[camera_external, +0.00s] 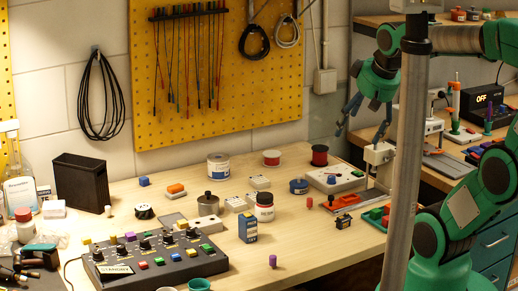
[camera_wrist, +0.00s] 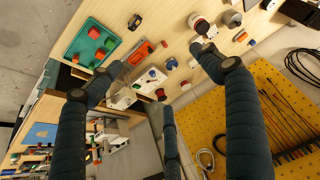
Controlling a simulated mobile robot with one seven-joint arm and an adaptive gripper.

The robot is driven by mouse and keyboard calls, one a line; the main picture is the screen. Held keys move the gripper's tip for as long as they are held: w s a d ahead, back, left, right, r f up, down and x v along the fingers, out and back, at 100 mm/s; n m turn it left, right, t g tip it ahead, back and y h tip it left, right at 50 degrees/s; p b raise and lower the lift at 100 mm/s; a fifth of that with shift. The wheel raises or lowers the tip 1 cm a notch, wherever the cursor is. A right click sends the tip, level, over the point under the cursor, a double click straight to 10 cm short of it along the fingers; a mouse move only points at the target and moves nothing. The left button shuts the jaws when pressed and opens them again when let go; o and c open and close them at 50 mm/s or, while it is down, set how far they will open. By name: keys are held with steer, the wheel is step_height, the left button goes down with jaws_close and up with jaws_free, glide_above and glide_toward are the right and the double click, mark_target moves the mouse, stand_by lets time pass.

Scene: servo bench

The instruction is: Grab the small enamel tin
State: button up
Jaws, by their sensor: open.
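My gripper (camera_external: 360,133) is open and empty, raised above the back right of the bench, with its fingers pointing down. A grey metal tin (camera_external: 208,204) stands farther left.
A white jar with red label (camera_external: 264,208) and a blue box (camera_external: 248,227) stand near the blue tin. The white switch box (camera_external: 334,179) and a green tray (camera_external: 376,217) lie right. A black control box (camera_external: 160,257) fills the front left. A grey pole (camera_external: 405,160) stands in front.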

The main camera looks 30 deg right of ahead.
steer(key=w+a+r+p, duration=0.2)
steer(key=w+r+p, duration=0.1)
steer(key=w, duration=0.9)
steer(key=n+g+y+p, duration=0.1)
steer(key=n+p, duration=0.2)
steer(key=p, duration=0.7)
glide_above(219, 157)
steer(key=s+d, duration=0.1)
steer(key=s, duration=0.4)
step_height(219, 157, down, 18)
steer(key=shift+w+r, duration=0.15)
steer(key=shift+r, duration=0.1)
steer(key=shift+d+f, duration=0.1)
steer(key=shift+f, duration=0.05)
steer(key=shift+b+x, duration=0.3)
steer(key=shift+x, duration=3.85)
